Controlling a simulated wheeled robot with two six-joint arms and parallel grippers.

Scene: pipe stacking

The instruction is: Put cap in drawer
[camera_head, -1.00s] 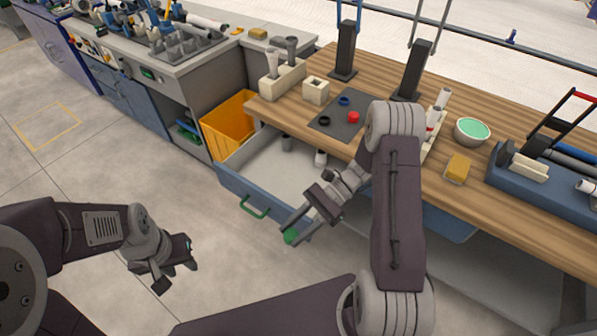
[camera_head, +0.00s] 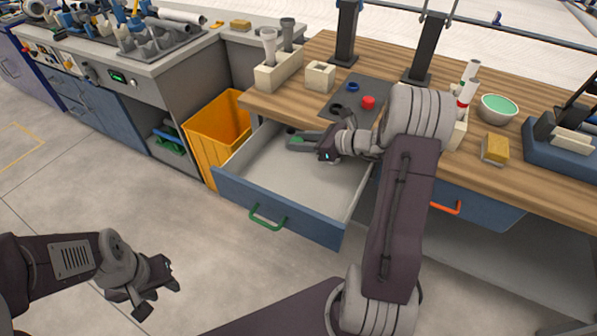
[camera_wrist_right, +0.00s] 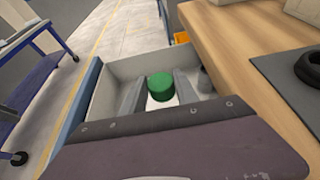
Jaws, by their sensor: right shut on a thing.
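The drawer (camera_head: 282,212) with a green handle stands pulled out under the wooden worktop. My right gripper (camera_head: 294,143) is inside the drawer's opening, at its far end near the worktop edge. It is shut on a green cap (camera_wrist_right: 160,87), which shows between the two fingers in the right wrist view; in the head view only a small green patch shows. I cannot tell whether the cap touches the drawer floor. My left gripper (camera_head: 158,299) hangs open and empty above the floor at lower left.
A yellow bin (camera_head: 215,125) stands left of the drawer. On the worktop are a dark mat with a red cap (camera_head: 368,102) and a blue ring (camera_head: 352,87), a beige block (camera_head: 320,76) and a yellow sponge (camera_head: 495,148). The front part of the drawer is clear.

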